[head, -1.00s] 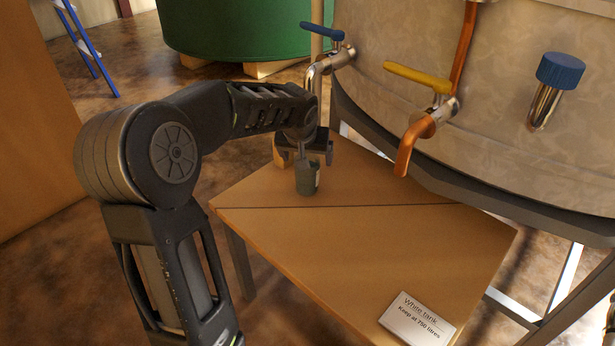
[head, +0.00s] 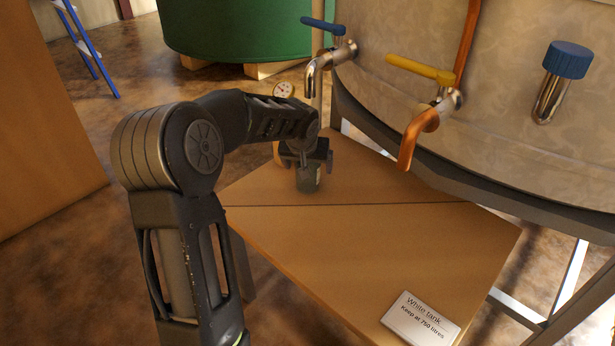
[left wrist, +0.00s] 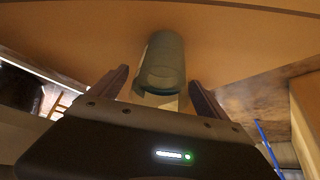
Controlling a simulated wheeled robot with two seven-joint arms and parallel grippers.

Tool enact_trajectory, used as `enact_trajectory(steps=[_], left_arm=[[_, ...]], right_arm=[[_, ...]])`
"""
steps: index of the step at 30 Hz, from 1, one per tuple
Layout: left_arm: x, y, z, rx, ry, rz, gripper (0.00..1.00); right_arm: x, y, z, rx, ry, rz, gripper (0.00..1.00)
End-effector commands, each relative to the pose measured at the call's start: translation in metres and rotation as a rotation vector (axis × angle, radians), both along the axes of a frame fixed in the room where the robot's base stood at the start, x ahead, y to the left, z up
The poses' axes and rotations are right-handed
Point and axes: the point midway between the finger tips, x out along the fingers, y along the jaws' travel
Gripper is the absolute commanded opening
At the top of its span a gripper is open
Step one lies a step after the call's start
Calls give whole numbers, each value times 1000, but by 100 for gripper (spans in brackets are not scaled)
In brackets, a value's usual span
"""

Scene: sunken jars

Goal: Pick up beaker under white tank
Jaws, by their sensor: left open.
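The beaker (head: 308,180), small and dark grey-green, stands upright on the wooden table (head: 370,245) near its far left part, below the white tank (head: 520,110). My left gripper (head: 309,168) is at the beaker, its fingers around or just above the upper part. In the left wrist view the beaker (left wrist: 163,65) is ahead, between the two open fingers, with a gap on each side. The gripper hides the beaker's top in the head view. My right gripper is not in view.
A chrome tap with a blue handle (head: 325,27) and a copper tap with a yellow handle (head: 420,69) stick out from the tank above the table. A sign reading "White tank" (head: 420,318) lies at the table's front. The table's middle is clear.

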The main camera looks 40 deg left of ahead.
Motion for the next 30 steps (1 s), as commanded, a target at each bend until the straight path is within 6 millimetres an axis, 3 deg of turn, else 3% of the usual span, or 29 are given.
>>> enact_trajectory(steps=[3, 21, 30], left_arm=[[5, 3, -11, 0, 1, 0, 87], [6, 3, -11, 0, 0, 0, 87], [6, 3, -11, 0, 0, 0, 64]], right_arm=[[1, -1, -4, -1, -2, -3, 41], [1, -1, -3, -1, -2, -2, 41], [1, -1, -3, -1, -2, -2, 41]])
